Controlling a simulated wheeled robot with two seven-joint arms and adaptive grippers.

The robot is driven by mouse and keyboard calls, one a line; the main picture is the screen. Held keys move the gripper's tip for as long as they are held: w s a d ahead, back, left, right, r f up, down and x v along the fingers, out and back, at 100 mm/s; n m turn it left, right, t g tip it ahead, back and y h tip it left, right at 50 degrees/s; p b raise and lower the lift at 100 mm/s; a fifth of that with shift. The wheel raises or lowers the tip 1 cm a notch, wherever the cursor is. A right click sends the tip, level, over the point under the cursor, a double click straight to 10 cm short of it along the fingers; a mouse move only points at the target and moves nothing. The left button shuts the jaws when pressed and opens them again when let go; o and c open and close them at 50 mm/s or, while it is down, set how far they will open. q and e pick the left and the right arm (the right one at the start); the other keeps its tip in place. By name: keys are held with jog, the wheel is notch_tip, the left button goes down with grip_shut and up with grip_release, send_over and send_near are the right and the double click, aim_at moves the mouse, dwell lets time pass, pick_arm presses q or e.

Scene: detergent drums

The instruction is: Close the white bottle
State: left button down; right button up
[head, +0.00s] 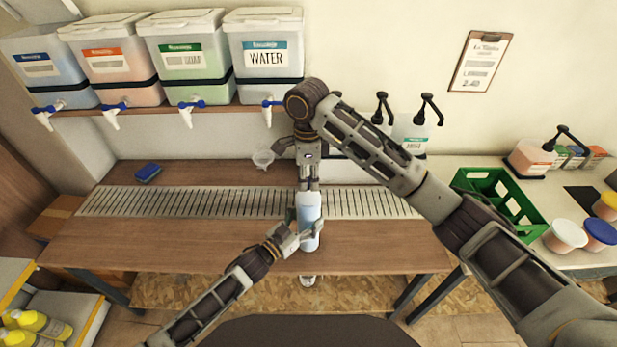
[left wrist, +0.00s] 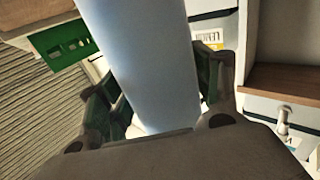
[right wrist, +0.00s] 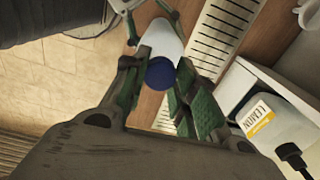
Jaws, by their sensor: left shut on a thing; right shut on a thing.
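The white bottle (head: 308,208) is upright over the front part of the table, tinted pale blue in the head view. My left gripper (head: 306,237) is shut around its lower body. The bottle's smooth side fills the middle of the left wrist view (left wrist: 140,60). My right gripper (head: 309,187) points straight down over the bottle's top. In the right wrist view, a dark blue cap (right wrist: 160,73) sits between its fingers, shut on it, in line with the bottle's white shoulder (right wrist: 161,38). I cannot tell whether the cap is seated; the right fingers hide it in the head view.
A slotted drain grate (head: 150,202) runs along the table. Several drums with taps, one the water drum (head: 264,60), stand on the shelf behind. A green crate (head: 497,205) and pump bottles are on the right.

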jog(key=shift+m, duration=0.9)
jog(key=o, duration=0.7)
jog(key=shift+r, duration=0.1)
notch_tip(320, 180, up, 12)
dwell(0.5)
pick_arm(q)
jog(key=shift+c, duration=1.2)
grip_release()
